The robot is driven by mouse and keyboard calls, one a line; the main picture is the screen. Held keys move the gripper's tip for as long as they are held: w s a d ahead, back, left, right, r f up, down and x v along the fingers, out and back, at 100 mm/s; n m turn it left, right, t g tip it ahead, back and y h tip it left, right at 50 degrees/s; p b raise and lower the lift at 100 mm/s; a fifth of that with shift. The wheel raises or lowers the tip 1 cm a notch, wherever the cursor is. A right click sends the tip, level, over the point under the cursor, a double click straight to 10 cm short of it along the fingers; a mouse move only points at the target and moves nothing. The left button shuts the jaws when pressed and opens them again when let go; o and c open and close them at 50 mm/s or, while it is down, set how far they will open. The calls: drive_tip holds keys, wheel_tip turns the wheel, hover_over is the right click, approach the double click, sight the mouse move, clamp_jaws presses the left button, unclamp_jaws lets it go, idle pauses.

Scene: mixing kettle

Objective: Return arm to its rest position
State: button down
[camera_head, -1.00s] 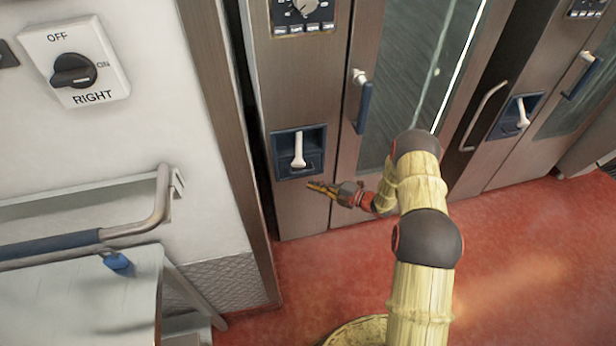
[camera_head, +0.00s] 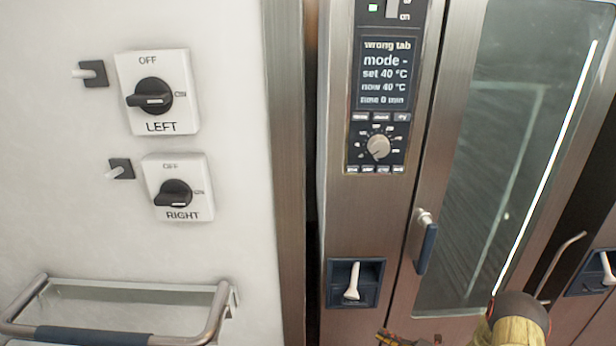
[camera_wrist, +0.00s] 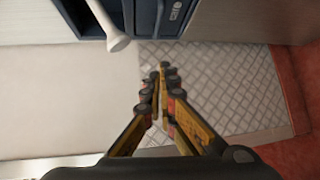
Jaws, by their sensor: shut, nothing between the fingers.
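My gripper (camera_wrist: 160,72) is shut and empty in the wrist view, its yellow and black fingers meeting at the tips. In the head view part of my gripper (camera_head: 384,337) shows at the bottom edge, below a recessed blue panel with a white lever (camera_head: 352,282). The rest of it is cut off by the frame. In the wrist view the white lever (camera_wrist: 117,40) is near the top, apart from the fingertips. My arm's dark joint is at the lower right of the head view.
The steel cabinet has a lit display (camera_head: 386,75), a dial (camera_head: 378,147) and a glass door with a blue handle (camera_head: 427,247). LEFT (camera_head: 151,97) and RIGHT (camera_head: 174,193) switches are on the white wall. A rail (camera_head: 215,315) is at lower left. Red floor (camera_wrist: 299,85) shows in the wrist view.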

drive_tip(key=s+a+f+n+g+y, duration=0.1)
drive_tip(key=s+a+f+n+g, duration=0.3)
drive_tip(key=s+n, duration=0.35)
drive_tip(key=s+a+r+n+g+h, duration=0.1)
drive_tip(key=s+a+r+n+g, duration=0.15)
drive_tip(key=s+r+n, duration=0.3)
drive_tip(key=s+a+r+n+g, duration=0.1)
drive_tip(key=s+r+n+g, duration=0.35)
drive_tip(key=n, duration=0.25)
drive_tip(key=s+r+n+t+h, duration=0.2)
drive_tip(key=s+r+n+h, duration=0.2)
drive_tip(key=r, duration=0.8)
drive_tip(key=s+a+r+n+t+h, duration=0.1)
drive_tip(key=s+r+n+t+h, duration=0.1)
drive_tip(key=s+r+n, duration=0.6)
drive_tip(key=s+a+r+n+t+h, duration=0.1)
drive_tip(key=s+r+n+h, duration=0.4)
drive_tip(key=r+n, duration=0.6)
wheel_tip(320, 180, up, 8)
drive_tip(key=shift+s+f+n+t+h, duration=0.25)
drive_tip(key=shift+s+n+t+h, duration=0.05)
drive_tip(key=shift+s+n+t, duration=0.15)
